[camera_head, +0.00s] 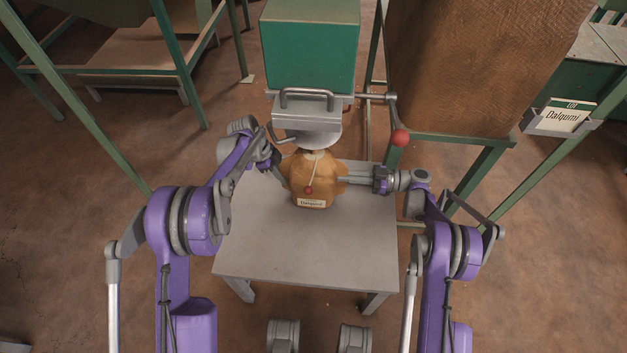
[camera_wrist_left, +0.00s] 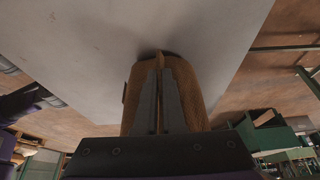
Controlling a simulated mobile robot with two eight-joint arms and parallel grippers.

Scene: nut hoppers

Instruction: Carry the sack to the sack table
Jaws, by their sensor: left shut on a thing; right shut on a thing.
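An orange-brown sack (camera_head: 318,172) with a pale tie at its neck, a red round tag and a label reading "Dalqumi" is upright at the grey table (camera_head: 310,250), under the hopper's metal spout. I cannot tell whether its base touches the top. My left gripper (camera_head: 283,168) is shut on the sack's left side. In the left wrist view its two fingers (camera_wrist_left: 159,95) pinch a fold of the sack (camera_wrist_left: 196,100), with the grey surface (camera_wrist_left: 200,35) beyond. My right gripper (camera_head: 349,179) is shut on the sack's right side.
A green hopper (camera_head: 310,45) with a grey spout (camera_head: 307,122) stands directly behind and above the sack. A lever with a red knob (camera_head: 400,138) juts out at its right. A large brown bin (camera_head: 460,65) on green legs and a "Dalqumi" sign (camera_head: 562,118) are further right.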

